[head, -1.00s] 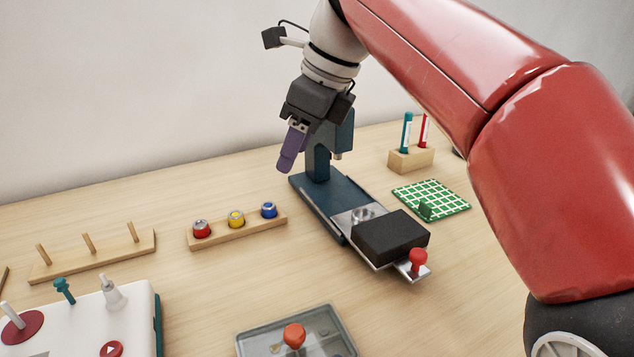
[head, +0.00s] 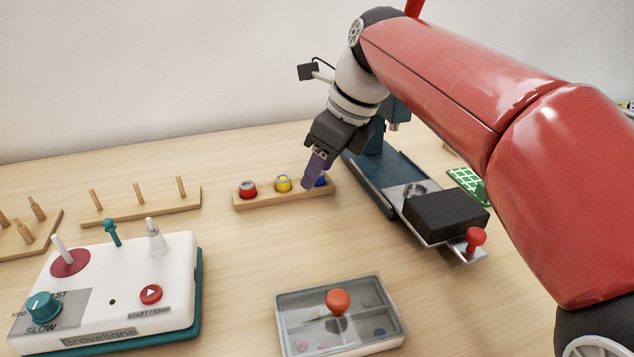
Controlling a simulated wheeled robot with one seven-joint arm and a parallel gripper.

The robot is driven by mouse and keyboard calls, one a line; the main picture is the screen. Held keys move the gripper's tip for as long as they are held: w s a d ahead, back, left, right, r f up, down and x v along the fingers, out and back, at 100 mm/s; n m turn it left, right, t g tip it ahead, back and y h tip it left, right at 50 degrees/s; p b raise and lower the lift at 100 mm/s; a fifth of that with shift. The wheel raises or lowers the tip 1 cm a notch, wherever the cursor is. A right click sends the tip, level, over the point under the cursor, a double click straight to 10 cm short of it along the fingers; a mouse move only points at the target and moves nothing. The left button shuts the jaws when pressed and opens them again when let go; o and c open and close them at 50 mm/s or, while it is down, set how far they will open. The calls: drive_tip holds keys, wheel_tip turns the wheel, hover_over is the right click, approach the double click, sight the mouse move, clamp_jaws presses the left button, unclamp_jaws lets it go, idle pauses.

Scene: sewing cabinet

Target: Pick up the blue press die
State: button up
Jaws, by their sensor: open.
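The blue press die (head: 321,181) sits at the right end of a small wooden rack (head: 262,202), beside a yellow die (head: 283,183) and a red die (head: 248,189). My gripper (head: 312,183) points down over the rack's right end, with its purple fingers in front of the blue die and hiding most of it. The gripper is open. I cannot tell whether the fingers are around the die or only in front of it.
A dark blue press (head: 372,172) with a black block (head: 446,217) and red knob (head: 476,237) stands close right. A lidded grey box (head: 290,310) is in front. A white machine (head: 180,262) and peg rack (head: 120,215) are left. Bare table lies between.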

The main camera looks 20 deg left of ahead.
drive_tip(key=shift+f, duration=0.1)
drive_tip(key=shift+c, duration=0.3)
clamp_jaws()
drive_tip(key=shift+a, duration=0.1)
